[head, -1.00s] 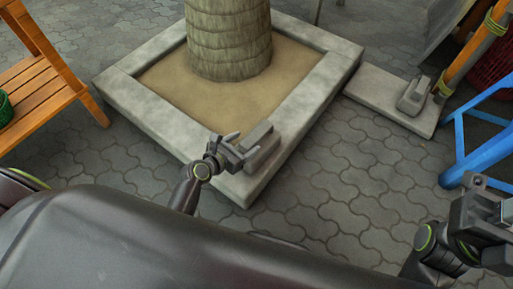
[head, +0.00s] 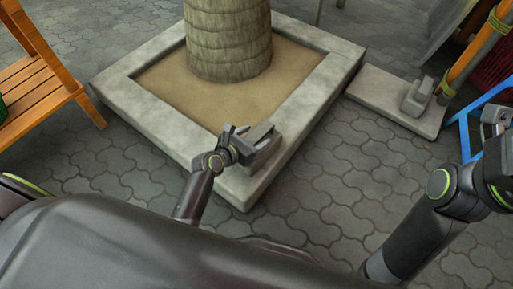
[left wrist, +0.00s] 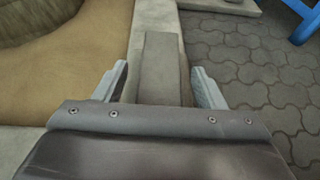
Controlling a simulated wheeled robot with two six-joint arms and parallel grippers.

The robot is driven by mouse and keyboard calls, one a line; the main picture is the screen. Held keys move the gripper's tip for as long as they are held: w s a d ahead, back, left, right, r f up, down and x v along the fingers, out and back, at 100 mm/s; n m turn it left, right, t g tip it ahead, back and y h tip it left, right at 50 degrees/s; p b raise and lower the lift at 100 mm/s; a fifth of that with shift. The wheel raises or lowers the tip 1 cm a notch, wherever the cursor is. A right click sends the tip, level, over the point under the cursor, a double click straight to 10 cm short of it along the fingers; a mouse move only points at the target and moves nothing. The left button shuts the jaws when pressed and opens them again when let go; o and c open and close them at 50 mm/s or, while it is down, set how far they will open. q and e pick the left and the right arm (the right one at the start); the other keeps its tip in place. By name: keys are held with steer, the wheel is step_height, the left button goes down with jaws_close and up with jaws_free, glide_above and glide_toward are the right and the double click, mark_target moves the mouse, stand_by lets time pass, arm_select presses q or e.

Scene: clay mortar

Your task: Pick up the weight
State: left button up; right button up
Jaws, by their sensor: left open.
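A grey block-shaped weight with a raised bar (head: 266,136) sits on the near corner of the stone planter rim (head: 317,98). My left gripper (head: 241,143) is at the weight's near left side, open. In the left wrist view, the weight's bar (left wrist: 165,62) lies between the two spread fingertips of my left gripper (left wrist: 160,69), with gaps on both sides. The gripper body hides the bar's near end. A similar grey weight (head: 417,96) stands on the flat slab at the right. My right gripper (head: 494,125) is at the right edge, partly cut off.
A tree trunk (head: 228,40) stands in the sand inside the planter. An orange wooden bench (head: 35,90) is at the left. A stone slab (head: 375,93), an orange pole (head: 466,58) and a blue frame (head: 465,135) are at the right. Paving between is clear.

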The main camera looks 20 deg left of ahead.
arm_select(q)
jaws_close()
stand_by(0.4)
steer(key=shift+w+r, duration=0.2)
steer(key=shift+r, duration=0.15)
